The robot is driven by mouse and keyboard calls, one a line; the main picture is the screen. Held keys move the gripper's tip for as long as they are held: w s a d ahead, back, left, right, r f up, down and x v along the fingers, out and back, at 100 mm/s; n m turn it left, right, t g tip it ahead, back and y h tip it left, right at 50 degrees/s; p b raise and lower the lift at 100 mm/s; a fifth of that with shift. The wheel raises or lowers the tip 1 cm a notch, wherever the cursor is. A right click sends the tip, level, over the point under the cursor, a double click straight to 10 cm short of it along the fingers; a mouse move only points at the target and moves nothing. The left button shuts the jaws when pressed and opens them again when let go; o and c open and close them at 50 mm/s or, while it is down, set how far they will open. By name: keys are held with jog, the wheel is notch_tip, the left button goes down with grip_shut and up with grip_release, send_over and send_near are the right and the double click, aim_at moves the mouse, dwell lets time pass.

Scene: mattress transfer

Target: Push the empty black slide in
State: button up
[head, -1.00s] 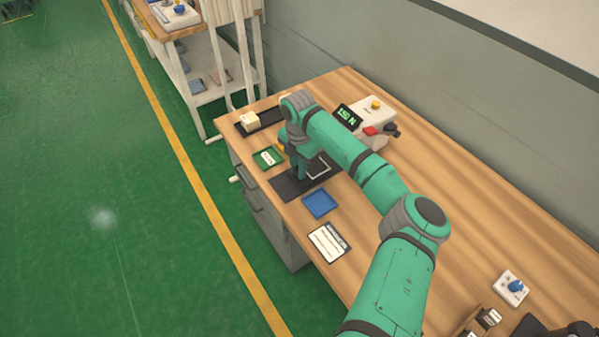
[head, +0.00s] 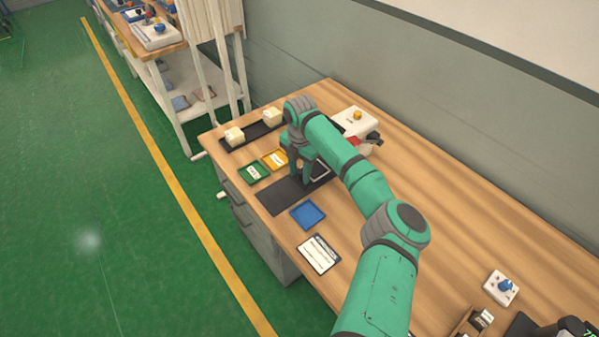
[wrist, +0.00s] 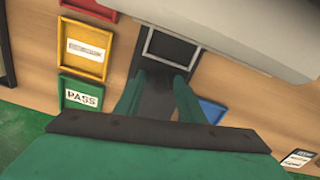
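The black slide (head: 320,171) is an empty dark plate with a pale square outline. It sits on a dark track (head: 280,197) on the wooden bench, at the end near the white machine (head: 354,121). In the wrist view the slide's square frame (wrist: 171,46) is beside the edge of the white machine (wrist: 240,35), which covers part of the view. My gripper (head: 304,181) points down over the track, just on the front-edge side of the frame. In the wrist view my gripper's fingers (wrist: 160,80) are apart with only dark track between them. Whether they touch the slide is unclear.
A green tray (head: 254,172), a yellow tray (head: 275,159) and a blue tray (head: 308,215) lie beside the track. A black strip (head: 255,134) carries two pale blocks. A card (head: 319,254) lies nearer.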

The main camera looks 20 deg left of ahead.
jog(key=shift+r, duration=0.1)
notch_tip(320, 180, up, 10)
jog(key=shift+f, duration=0.1)
jog(key=shift+r, duration=0.4)
jog(key=shift+c, duration=0.4)
